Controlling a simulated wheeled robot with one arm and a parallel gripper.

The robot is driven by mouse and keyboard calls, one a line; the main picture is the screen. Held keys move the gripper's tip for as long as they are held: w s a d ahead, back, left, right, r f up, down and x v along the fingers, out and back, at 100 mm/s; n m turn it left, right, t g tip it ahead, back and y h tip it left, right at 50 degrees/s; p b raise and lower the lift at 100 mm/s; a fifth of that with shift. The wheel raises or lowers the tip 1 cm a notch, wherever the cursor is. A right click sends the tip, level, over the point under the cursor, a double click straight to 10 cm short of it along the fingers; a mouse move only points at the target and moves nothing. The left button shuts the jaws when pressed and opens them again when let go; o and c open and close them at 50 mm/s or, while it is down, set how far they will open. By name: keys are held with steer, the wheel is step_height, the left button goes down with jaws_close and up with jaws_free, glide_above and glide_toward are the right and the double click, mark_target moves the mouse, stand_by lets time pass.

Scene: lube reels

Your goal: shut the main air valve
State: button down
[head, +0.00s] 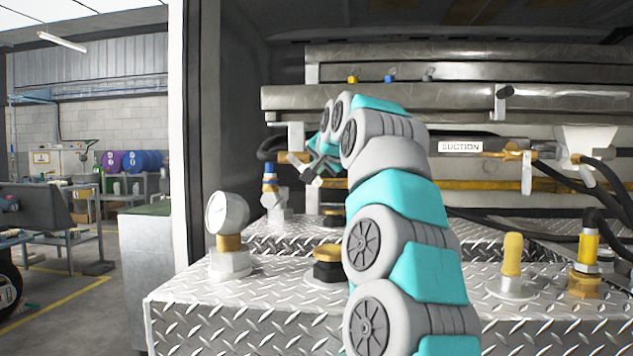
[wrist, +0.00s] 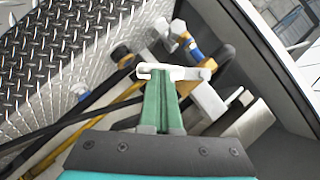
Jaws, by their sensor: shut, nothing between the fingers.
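The air valve (head: 283,157) appears to be the brass fitting with a pale handle on the pipework at the back left of the truck bay; no label for it can be read. In the wrist view a white lever (wrist: 178,73) lies across the tips of my gripper (wrist: 164,78), very close or touching; I cannot tell which. My gripper is shut with nothing between its green fingers. In the head view my gripper (head: 316,168) is beside the valve, partly hidden by my own arm. A blue-banded hose fitting (head: 269,178) hangs beside the valve.
A pressure gauge (head: 227,213) stands on the diamond-plate deck (head: 240,305), left of my arm. A black-and-brass cap (head: 327,264) is close to my arm. The SUCTION label (head: 460,147), a yellow-capped fitting (head: 512,255) and black hoses (head: 605,190) are right.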

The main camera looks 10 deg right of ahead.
steer(key=shift+w+a+f+m+t+y+b, duration=0.2)
steer(key=shift+a+f+m+t+y+b, duration=0.45)
steer(key=shift+m+b, duration=0.7)
steer(key=shift+w+a+f+m+t+y+b, duration=0.2)
steer(key=shift+a+f+m+t+y+b, duration=0.5)
steer(key=shift+b, duration=1)
steer(key=shift+w+a+f+m+t+y+b, duration=0.2)
steer(key=shift+a+f+m+t+y+b, duration=0.4)
steer(key=shift+m+b, duration=0.8)
steer(key=shift+r+h, duration=0.1)
steer(key=shift+h, duration=0.15)
steer(key=shift+d, duration=0.1)
steer(key=v, duration=1.4)
